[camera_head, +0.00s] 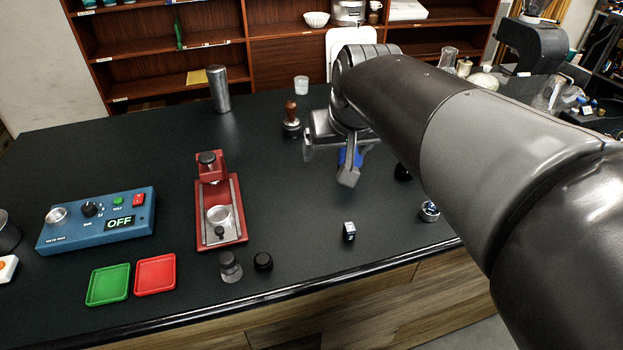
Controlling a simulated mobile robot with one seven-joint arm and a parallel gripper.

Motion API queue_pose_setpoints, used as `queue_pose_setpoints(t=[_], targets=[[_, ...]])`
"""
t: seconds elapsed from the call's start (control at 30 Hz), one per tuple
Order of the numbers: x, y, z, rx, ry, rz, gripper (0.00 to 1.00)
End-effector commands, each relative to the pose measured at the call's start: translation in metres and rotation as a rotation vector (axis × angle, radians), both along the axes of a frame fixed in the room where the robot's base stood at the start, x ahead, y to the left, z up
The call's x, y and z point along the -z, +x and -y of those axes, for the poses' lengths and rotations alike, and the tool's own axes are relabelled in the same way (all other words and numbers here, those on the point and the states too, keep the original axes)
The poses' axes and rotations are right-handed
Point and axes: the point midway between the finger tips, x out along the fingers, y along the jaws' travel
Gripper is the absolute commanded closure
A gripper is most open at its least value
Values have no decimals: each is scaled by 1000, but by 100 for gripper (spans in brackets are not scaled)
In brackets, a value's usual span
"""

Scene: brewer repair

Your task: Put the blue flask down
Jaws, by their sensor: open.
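My gripper (330,163) hangs over the right half of the dark table, its fingers pointing down. The fingers are apart. A blue object (357,157), likely the blue flask, shows beside and behind the nearer finger. Most of it is hidden by the finger and my wrist, so its shape is unclear. I cannot tell whether it touches a finger or whether its base rests on the table.
A wooden-handled tamper (291,118) stands close left of my gripper. A small white-and-black cube (349,231) lies nearer the front edge. The red brewer stand (220,205), blue control box (97,220) and green tray (108,284) are farther left. Table between is clear.

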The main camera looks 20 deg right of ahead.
Motion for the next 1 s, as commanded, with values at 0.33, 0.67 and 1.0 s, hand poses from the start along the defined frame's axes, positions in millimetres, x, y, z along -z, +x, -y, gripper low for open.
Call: queue_pose_setpoints(t=[0.33,0.67,1.0], targets=[[53,-105,-40,-88,-5,-25,17],[63,-118,-43,-98,-6,-32,17],[63,-117,-43,-98,-6,-32,17]])
